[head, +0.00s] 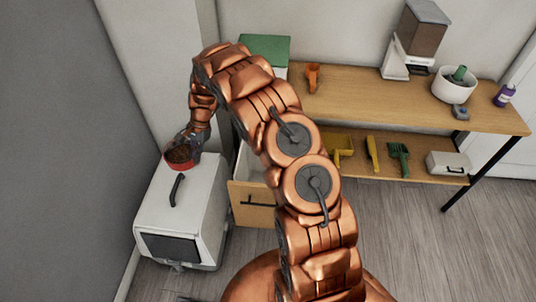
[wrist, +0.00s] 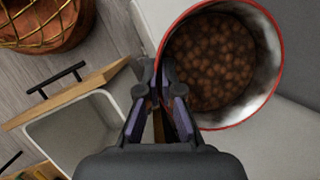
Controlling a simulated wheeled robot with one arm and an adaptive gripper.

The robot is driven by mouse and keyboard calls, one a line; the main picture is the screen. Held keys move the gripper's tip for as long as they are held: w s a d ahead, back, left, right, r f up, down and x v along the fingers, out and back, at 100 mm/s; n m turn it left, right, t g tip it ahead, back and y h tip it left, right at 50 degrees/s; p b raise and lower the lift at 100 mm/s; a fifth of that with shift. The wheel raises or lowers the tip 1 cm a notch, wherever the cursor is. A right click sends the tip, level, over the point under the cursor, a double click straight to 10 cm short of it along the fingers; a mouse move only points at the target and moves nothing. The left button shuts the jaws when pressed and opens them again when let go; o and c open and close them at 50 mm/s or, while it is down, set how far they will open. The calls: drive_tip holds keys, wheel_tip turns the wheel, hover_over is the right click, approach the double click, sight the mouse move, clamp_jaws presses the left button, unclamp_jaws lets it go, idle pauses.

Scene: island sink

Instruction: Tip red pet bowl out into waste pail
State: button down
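The red pet bowl (head: 179,156) is on top of a white box at the left, full of brown kibble. In the wrist view the bowl (wrist: 262,108) shows a red rim and a pale inner wall, and looks upright. My gripper (wrist: 158,80) has its fingertips close together at the bowl's near-left rim, with the bowl wall apparently between them; it also shows in the head view (head: 195,140). A pale open bin (wrist: 75,135) behind a wooden front, likely the waste pail, lies left of the bowl; it looks empty where visible. My arm hides much of it in the head view.
The white box (head: 180,205) has a dark handle on top. The pulled-out wooden front (head: 253,203) stands right of it. A wooden bench (head: 350,95) along the wall carries a food dispenser (head: 415,40) and a white bowl (head: 450,88). A grey wall closes the left.

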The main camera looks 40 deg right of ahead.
drive_tip(key=s+d+f+m+t+h, duration=0.2)
drive_tip(key=d+f+m+t, duration=0.3)
drive_tip(key=m, duration=1.4)
drive_tip(key=shift+d+f+t+h, duration=0.3)
drive_tip(key=shift+d+f+h, duration=0.4)
drive_tip(key=shift+d+f, duration=0.75)
drive_tip(key=shift+s+a+f, duration=0.1)
drive_tip(key=shift+a+f, duration=0.2)
drive_tip(key=shift+d, duration=0.1)
